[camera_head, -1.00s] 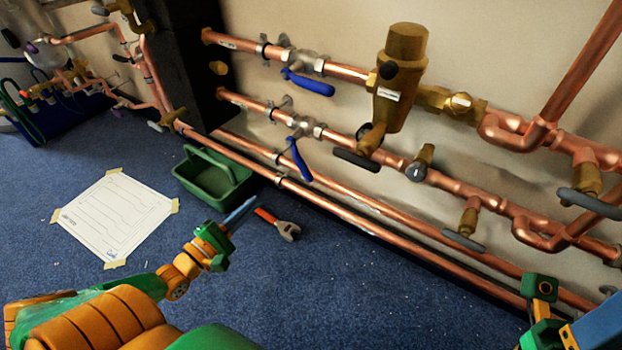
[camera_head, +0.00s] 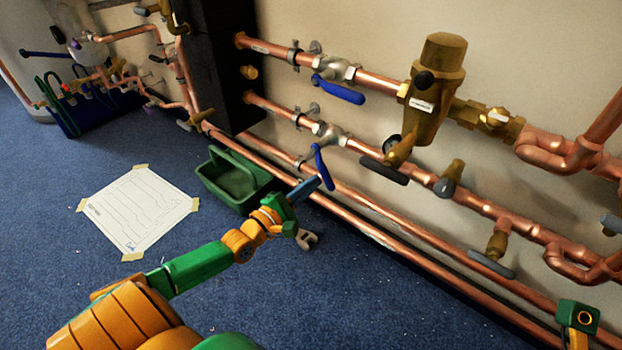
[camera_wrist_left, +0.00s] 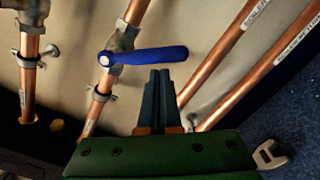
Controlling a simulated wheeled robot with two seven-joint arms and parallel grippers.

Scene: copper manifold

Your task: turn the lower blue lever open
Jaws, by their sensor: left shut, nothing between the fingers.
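The lower blue lever (camera_head: 323,168) hangs down from its valve (camera_head: 327,132) on the lower copper pipe, roughly crosswise to that pipe. It also shows in the left wrist view (camera_wrist_left: 152,55), reaching right from the valve, across the pipe's line. My left gripper (camera_head: 316,184) is shut and empty, its blue fingertips close to the lever's free end. In the left wrist view the closed fingers (camera_wrist_left: 160,73) end just below the lever; I cannot tell whether they touch it. Part of my right arm's end (camera_head: 578,318) shows at the lower right, its fingers not made out.
An upper blue lever (camera_head: 338,90) sits on the pipe above. A brass valve body (camera_head: 432,88) with a dark handle (camera_head: 384,171) stands to the right. A green tray (camera_head: 214,187), a wrench (camera_head: 306,240) and a taped paper sheet (camera_head: 138,212) lie on the blue floor.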

